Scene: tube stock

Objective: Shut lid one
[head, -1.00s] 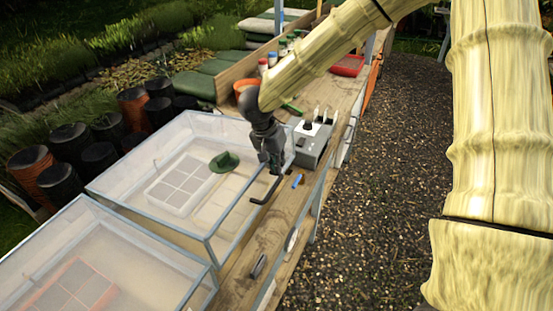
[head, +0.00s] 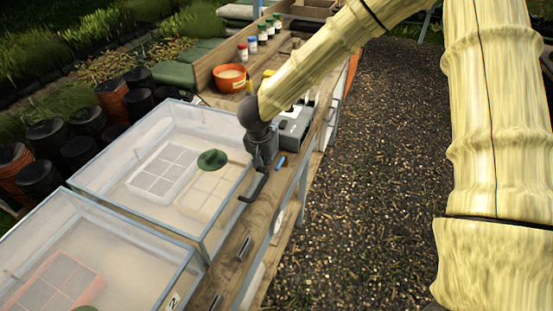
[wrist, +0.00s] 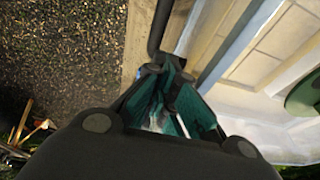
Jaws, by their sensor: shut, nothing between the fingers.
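The farther clear box (head: 140,210) stands on the bench with its translucent lid (head: 190,120) apparently lying down over the top. I cannot tell whether a thin gap remains at the front. Its dark bar handle (head: 252,188) sticks out at the front edge, and the handle also shows in the wrist view (wrist: 157,30). My gripper (head: 262,165) is shut and empty at the front rim, right by the handle. In the wrist view my gripper (wrist: 165,80) has its fingertips close beside the handle's end; contact is unclear.
A second clear box (head: 90,250) stands nearer, with a partly cut-off label. A grey device (head: 294,128) and a blue stick (head: 280,162) lie right of my gripper. An orange pot (head: 230,78) and several bottles stand farther back. Gravel ground lies right of the bench.

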